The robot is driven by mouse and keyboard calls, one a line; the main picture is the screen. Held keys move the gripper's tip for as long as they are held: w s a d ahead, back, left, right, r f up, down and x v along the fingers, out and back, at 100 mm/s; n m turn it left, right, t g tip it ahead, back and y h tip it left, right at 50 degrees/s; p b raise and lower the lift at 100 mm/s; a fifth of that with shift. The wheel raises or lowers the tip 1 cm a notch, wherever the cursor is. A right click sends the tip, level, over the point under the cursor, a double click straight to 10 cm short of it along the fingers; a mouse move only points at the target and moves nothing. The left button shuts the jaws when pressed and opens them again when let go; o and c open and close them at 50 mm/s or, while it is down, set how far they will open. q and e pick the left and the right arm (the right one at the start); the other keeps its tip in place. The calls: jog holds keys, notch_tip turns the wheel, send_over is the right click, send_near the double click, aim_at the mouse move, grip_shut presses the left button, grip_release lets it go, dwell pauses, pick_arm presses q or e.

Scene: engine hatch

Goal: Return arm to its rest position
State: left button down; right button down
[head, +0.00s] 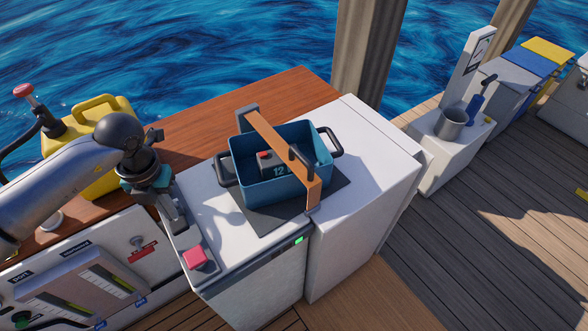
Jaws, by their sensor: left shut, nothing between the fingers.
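My left gripper (178,221) hangs from the arm that comes in from the left. It points down near the left edge of the white cabinet top, behind the red button (195,257). It is shut and empty, left of the blue crate (262,185). The crate stands on a dark mat (262,222) with an orange-brown bar (283,150) across its top. A dark block with a red cap (265,158) sits inside the crate. My right gripper is not in view.
A yellow canister (95,118) stands behind my arm on the wooden counter (290,88). A panel with gauges (85,285) is at the lower left. The white top (365,150) right of the crate is clear. A pedestal with a metal cup (450,122) stands farther right.

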aim_at(178, 224)
pick_arm(q)
jog(key=shift+f+b, duration=0.5)
jog(key=shift+f, duration=0.55)
jog(key=shift+f, duration=0.1)
dwell(1.2)
jog(key=shift+f+b, duration=2)
jog(key=shift+f, duration=0.4)
jog(key=shift+r, duration=0.15)
jog(key=shift+r+p, duration=2.15)
jog(key=shift+r, duration=0.3)
jog(key=shift+f, duration=0.15)
jog(key=shift+r, duration=0.25)
